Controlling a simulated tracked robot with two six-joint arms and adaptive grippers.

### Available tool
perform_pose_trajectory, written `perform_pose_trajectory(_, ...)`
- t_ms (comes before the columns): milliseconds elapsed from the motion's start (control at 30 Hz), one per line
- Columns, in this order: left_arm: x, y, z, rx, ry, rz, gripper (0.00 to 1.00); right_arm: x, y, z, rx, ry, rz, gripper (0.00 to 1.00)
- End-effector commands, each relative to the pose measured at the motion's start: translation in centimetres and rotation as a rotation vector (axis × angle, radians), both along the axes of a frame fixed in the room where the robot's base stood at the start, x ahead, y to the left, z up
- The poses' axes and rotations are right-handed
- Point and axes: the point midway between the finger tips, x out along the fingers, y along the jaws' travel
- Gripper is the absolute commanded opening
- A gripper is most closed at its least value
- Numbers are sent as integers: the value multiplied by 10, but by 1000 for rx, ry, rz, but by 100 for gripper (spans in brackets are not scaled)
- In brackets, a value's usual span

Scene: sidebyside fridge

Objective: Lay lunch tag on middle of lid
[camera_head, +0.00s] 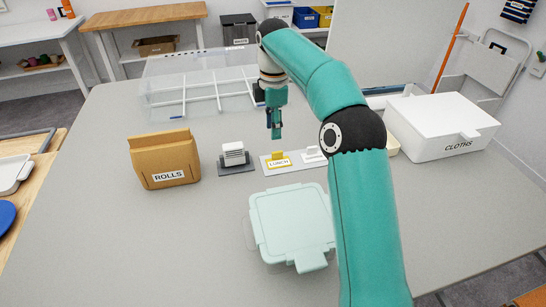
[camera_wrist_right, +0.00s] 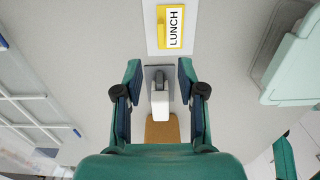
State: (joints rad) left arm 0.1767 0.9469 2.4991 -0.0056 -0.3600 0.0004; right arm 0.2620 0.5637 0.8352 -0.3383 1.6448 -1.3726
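The yellow lunch tag (camera_head: 279,161) with a white "LUNCH" label stands on a pale strip in the middle of the table. It also shows at the top of the right wrist view (camera_wrist_right: 173,27). The mint lid (camera_head: 291,222) lies on its box nearer to me, its top bare; its edge shows at the right of the wrist view (camera_wrist_right: 292,68). My right gripper (camera_head: 275,136) points down above the table, just behind the tag in the head view. In the wrist view its fingers (camera_wrist_right: 160,70) are wide apart with nothing gripped. My left gripper is out of view.
A white tag stack on a grey base (camera_head: 236,155) stands left of the lunch tag. The ROLLS bag (camera_head: 165,160) is further left. A clear divided bin (camera_head: 200,94) is behind, and the white CLOTHS box (camera_head: 440,125) is at right. Front-left table is clear.

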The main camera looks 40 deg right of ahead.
Motion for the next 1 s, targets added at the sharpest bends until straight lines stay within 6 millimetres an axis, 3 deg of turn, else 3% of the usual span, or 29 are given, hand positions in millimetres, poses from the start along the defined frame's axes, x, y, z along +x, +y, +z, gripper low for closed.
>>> perform_pose_trajectory(33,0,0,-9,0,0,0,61,-1,0,-14,1,2,0,40)
perform_pose_trajectory(200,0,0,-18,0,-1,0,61,-1,0,-46,1,3,0,40)
perform_pose_trajectory(433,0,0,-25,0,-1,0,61,-1,0,-78,0,1,0,40)
perform_pose_trajectory(600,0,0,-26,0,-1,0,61,-1,0,-88,0,0,0,40)
perform_pose_trajectory(900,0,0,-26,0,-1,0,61,-1,0,-90,0,-1,0,40)
perform_pose_trajectory(1000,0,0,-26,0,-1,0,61,-1,0,-90,0,-1,0,26)
